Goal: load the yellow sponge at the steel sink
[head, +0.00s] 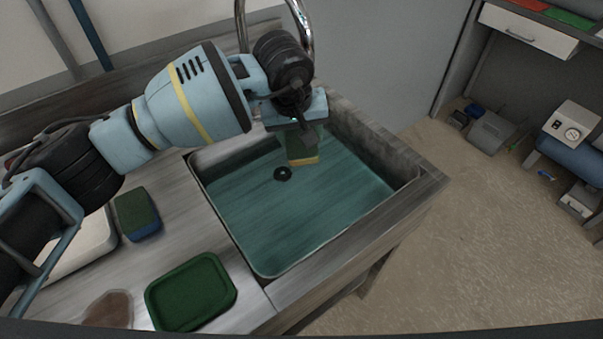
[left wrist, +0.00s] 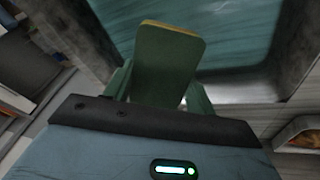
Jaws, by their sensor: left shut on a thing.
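The yellow sponge (head: 303,158), green on its broad face with a yellow edge, hangs from my left gripper (head: 302,128) over the far part of the steel sink (head: 270,225). In the left wrist view, the sponge (left wrist: 165,62) stands out between the two fingers of the left gripper (left wrist: 158,90), which is shut on it. The basin looks teal, as if filled with water, with a dark round drain (head: 283,174). I cannot tell whether the sponge touches the water. My right gripper is not in view.
A green-topped sponge with a blue side (head: 137,212) lies on the counter left of the sink, beside a white tray (head: 88,245). A green tray (head: 190,292) sits near the front. A chrome faucet (head: 302,22) rises behind my gripper.

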